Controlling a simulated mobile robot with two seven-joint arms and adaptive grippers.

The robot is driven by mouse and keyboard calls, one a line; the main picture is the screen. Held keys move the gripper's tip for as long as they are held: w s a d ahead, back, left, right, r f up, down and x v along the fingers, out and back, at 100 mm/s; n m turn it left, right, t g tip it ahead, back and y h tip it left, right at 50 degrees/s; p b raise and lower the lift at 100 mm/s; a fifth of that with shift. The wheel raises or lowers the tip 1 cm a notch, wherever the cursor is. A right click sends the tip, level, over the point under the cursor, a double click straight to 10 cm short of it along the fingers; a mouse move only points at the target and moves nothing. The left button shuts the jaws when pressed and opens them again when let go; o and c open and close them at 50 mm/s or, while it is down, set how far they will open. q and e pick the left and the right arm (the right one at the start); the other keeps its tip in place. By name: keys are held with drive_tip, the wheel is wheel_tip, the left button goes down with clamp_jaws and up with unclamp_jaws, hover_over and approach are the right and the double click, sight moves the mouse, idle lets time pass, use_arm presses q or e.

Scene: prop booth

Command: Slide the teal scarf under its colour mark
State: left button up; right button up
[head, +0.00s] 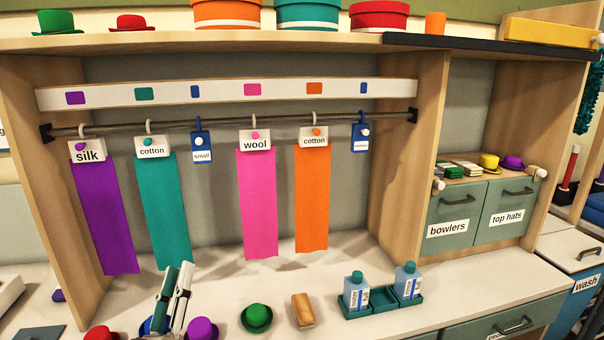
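The teal scarf (167,212) hangs straight down from the rail, below a white "cotton" label (152,150) on a pale hook. The teal colour mark (144,94) is on the white strip above. The scarf's hook is roughly below this mark, a little to its right in the picture. My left gripper (177,268) points up in front of the lower end of the teal scarf, over the counter. Its two fingers show close together, seen at a slant, and I cannot tell if they are parted. No contact with the scarf is clear. My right gripper is not in view.
Purple (105,215), pink (258,205) and orange (312,200) scarves share the rail (225,124) with blue tags (202,142). Below are a green hat (256,317), a wooden block (303,310) and a teal bottle tray (378,303). Purple and red hats are near my gripper.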

use_arm(q)
drive_tip(key=s+d+f+m+g+h, duration=0.1)
drive_tip(key=d+f+m+g+h, duration=0.15)
drive_tip(key=f, duration=0.35)
drive_tip(key=s+d+f+m+g+h, duration=0.1)
drive_tip(key=s+f+m, duration=0.15)
drive_tip(key=f, duration=0.35)
drive_tip(key=s+f+m+g, duration=0.2)
drive_tip(key=s+f, duration=0.3)
drive_tip(key=f, duration=0.4)
drive_tip(key=s+f+m+g, duration=0.2)
drive_tip(key=s+f+g, duration=0.2)
drive_tip(key=f, duration=0.5)
drive_tip(key=s+d+f+m+g, duration=0.1)
drive_tip(key=s+f+m+g, duration=0.1)
drive_tip(key=s+f, duration=0.5)
wheel_tip(320, 180, down, 2)
drive_tip(key=shift+s+f+m+g+y, duration=0.2)
drive_tip(key=shift+m+g+y, duration=0.15)
drive_tip(key=shift+g, duration=0.5)
